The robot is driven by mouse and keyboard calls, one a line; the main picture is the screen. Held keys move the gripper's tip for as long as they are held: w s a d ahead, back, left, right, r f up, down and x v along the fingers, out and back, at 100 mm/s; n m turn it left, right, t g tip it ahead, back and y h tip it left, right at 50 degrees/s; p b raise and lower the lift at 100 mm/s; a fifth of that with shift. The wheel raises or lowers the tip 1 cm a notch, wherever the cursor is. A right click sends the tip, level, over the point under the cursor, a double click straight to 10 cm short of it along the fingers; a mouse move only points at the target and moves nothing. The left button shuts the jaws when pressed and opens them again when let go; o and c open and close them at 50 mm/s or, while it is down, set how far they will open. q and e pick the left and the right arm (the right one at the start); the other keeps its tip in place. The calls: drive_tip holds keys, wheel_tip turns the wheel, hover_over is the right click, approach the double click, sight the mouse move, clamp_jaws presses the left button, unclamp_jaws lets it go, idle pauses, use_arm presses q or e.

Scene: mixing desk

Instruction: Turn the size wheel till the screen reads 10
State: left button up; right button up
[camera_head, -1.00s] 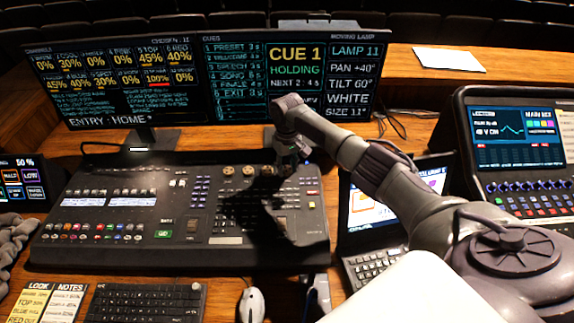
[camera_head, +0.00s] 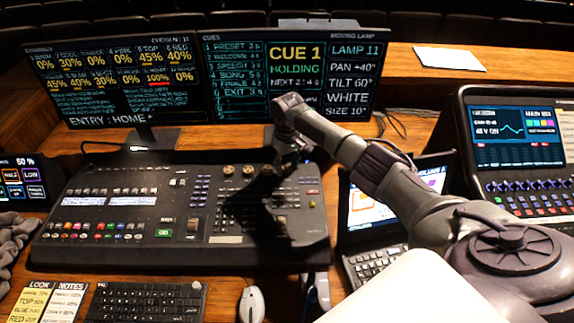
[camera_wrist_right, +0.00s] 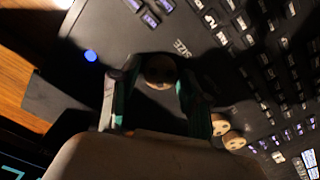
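The screen (camera_head: 348,80) at the back reads SIZE 10° on the bottom line of its moving lamp column. The size wheel (camera_wrist_right: 160,70) is a round dark knob on the black desk, beside the printed word SIZE in the right wrist view. My right gripper (camera_head: 288,168) points down at the upper right of the desk and hides the wheel in the head view. In the right wrist view its two fingers (camera_wrist_right: 158,82) stand on either side of the wheel, tips close against it. My left gripper is not in view.
Other wheels (camera_wrist_right: 226,130) sit in a row beside the gripper. Rows of keys (camera_wrist_right: 265,55) are close by. A laptop (camera_head: 375,215) and a second console (camera_head: 520,150) stand right of the desk. A mouse (camera_head: 251,304) and keyboard (camera_head: 146,302) lie in front.

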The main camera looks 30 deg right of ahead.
sight(287, 168)
wheel_tip(287, 168, up, 12)
idle(0.5)
idle(0.4)
